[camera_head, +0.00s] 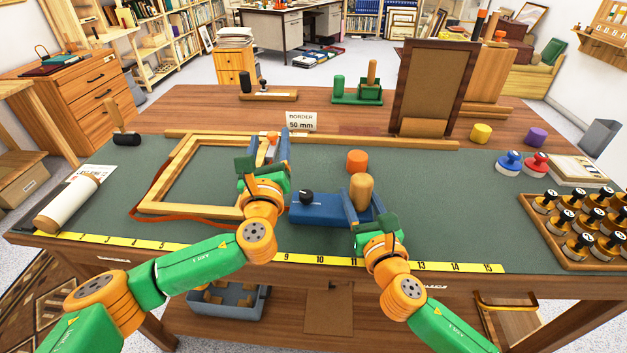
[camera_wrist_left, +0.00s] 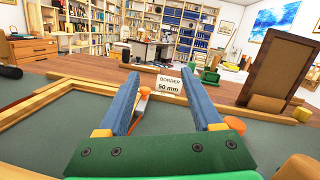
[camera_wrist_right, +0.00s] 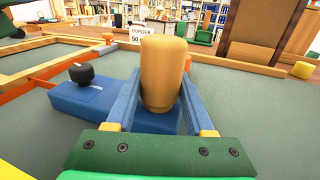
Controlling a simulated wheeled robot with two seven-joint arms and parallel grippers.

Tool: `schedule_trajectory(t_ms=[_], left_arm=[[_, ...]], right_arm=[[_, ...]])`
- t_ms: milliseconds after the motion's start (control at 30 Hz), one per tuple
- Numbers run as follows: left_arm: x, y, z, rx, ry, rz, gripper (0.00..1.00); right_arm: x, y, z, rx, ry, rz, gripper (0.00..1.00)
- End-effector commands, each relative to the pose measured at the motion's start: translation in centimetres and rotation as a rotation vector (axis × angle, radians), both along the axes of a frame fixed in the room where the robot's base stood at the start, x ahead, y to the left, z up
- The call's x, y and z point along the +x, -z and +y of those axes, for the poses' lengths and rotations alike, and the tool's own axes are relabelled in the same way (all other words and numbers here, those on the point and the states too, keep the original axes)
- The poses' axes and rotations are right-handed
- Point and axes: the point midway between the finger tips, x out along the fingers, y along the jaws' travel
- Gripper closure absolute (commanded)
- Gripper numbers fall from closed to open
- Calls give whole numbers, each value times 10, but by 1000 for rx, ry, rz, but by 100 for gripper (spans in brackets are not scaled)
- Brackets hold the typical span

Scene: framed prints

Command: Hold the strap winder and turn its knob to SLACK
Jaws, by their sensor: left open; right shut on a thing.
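The strap winder is a blue block (camera_head: 318,209) on the green mat, with a black knob (camera_head: 306,198) on its left part and an upright tan wooden handle (camera_head: 362,190) at its right end. The knob also shows in the right wrist view (camera_wrist_right: 81,74); its label is too small to read. My right gripper (camera_head: 361,207) is shut on the wooden handle (camera_wrist_right: 162,75), one blue finger on each side. My left gripper (camera_head: 270,150) is open and empty, above the mat to the left of the winder, near the frame's right side. An orange strap (camera_head: 180,220) runs by the wooden frame (camera_head: 165,180).
An orange cylinder (camera_head: 357,160) stands behind the winder. A "BORDER 50 mm" card (camera_head: 301,122) stands at the back. A tray of stamps (camera_head: 580,228) is at the right, a white roll (camera_head: 72,202) at the left. The mat right of the winder is clear.

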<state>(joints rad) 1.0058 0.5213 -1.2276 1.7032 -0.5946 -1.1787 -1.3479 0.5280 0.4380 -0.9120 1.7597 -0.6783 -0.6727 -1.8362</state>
Motion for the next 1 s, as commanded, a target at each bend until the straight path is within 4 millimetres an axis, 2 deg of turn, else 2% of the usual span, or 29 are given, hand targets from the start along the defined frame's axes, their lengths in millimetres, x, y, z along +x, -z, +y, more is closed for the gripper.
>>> schedule_trajectory(t_ms=[33,67,200,300,367,467,800,1000], left_arm=[[-12,12,6,45,96,-36,34],[-21,19,4,75,172,-55,34],[-74,62,-14,206,487,-14,34],[-103,87,-21,265,619,48,34],[-111,95,-24,282,661,73,34],[-105,99,-32,291,682,82,34],[-34,98,-80,294,680,80,34],[-17,98,-91,292,679,81,34]], right_arm=[[0,0,0,-1,-1,0,100],[0,0,0,-1,-1,0,100],[0,0,0,-1,-1,1,100],[0,0,0,-1,-1,1,100],[0,0,0,-1,-1,0,100],[0,0,0,-1,-1,0,100],[0,0,0,-1,0,0,100],[0,0,0,-1,0,0,100]])
